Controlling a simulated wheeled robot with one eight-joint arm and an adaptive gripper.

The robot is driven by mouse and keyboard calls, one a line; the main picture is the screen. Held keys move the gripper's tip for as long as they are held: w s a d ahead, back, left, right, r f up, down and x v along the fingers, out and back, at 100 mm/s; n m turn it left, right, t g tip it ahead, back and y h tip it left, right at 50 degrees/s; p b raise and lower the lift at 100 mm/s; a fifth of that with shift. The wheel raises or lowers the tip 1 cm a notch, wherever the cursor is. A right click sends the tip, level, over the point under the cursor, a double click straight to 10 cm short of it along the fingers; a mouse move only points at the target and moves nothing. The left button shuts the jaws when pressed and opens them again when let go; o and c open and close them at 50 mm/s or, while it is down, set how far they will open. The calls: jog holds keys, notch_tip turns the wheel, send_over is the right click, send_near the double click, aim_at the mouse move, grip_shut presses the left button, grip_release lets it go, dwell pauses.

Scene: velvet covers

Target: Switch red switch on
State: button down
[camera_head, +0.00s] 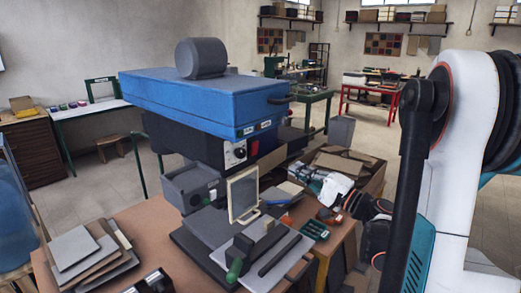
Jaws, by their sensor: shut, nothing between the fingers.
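A red switch (254,148) shows as a small red patch on the dark front panel of a machine (190,100) with a blue top. It sits just right of a round dial (239,153). It is too small to tell which way it is set. My gripper (346,204) is small and dark, at the end of my arm, right of and lower in the picture than the switch. It is shut, empty and well apart from the switch. Its fingertips are hard to make out against the clutter behind.
The wooden bench (145,222) holds a grey press-like tool with a green handle (235,270), a framed pale panel (243,194) and stacked grey sheets (85,250). A cardboard box (372,178) stands right of the machine. Open floor (390,140) lies behind.

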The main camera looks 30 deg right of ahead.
aim_at(258, 145)
jog(key=shift+s+d+r, duration=0.1)
jog(key=shift+s+d, duration=0.05)
jog(key=shift+d, duration=0.1)
jog(key=b+x, duration=0.2)
jog(key=x, duration=1.2)
jog(key=shift+s+b, duration=0.1)
jog(key=shift+b, duration=0.2)
jog(key=shift+r, duration=0.1)
